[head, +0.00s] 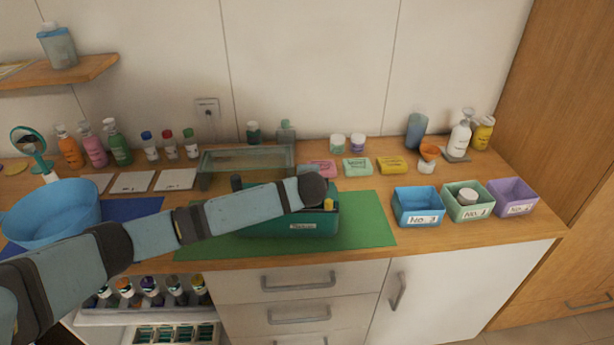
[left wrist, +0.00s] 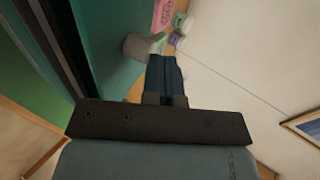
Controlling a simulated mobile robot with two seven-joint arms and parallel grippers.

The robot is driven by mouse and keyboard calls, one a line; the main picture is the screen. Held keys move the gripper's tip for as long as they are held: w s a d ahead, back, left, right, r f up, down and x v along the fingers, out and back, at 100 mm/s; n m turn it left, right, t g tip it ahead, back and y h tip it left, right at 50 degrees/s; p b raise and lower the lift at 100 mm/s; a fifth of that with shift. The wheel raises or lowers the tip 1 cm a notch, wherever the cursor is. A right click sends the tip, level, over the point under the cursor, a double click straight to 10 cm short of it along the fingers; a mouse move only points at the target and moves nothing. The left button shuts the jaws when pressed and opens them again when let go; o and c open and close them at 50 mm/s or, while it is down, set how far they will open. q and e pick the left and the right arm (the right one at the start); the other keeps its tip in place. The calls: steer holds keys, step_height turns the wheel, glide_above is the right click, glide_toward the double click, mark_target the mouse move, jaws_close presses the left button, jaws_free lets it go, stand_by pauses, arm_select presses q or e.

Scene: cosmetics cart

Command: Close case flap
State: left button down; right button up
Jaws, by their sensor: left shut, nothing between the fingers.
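The teal case (head: 312,224) with a front label stands on the green mat, partly hidden behind my left arm. In the left wrist view a large teal panel (left wrist: 115,45) of it fills the upper left, close to my fingers. I cannot tell whether this panel is the flap or a case wall. My left gripper (left wrist: 164,68) is shut and empty, just beside the panel; contact is not clear. In the head view the left wrist is over the case and hides the fingers. My right gripper is not in view.
A greenish glass-topped stand (head: 247,160) is behind the case. Blue (head: 418,206), green (head: 470,210) and purple (head: 512,204) bins stand to the right. A blue bowl (head: 52,222) is at the left. The green mat (head: 365,222) is clear right of the case.

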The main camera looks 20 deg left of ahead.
arm_select(q)
steer(key=shift+s+d+f+t, duration=0.1)
steer(key=shift+s+f+t, duration=0.1)
steer(key=shift+f+t, duration=0.1)
steer(key=shift+s+f, duration=0.25)
steer(key=shift+s, duration=0.05)
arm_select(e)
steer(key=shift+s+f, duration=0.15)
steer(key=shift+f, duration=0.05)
arm_select(q)
steer(key=shift+f, duration=0.1)
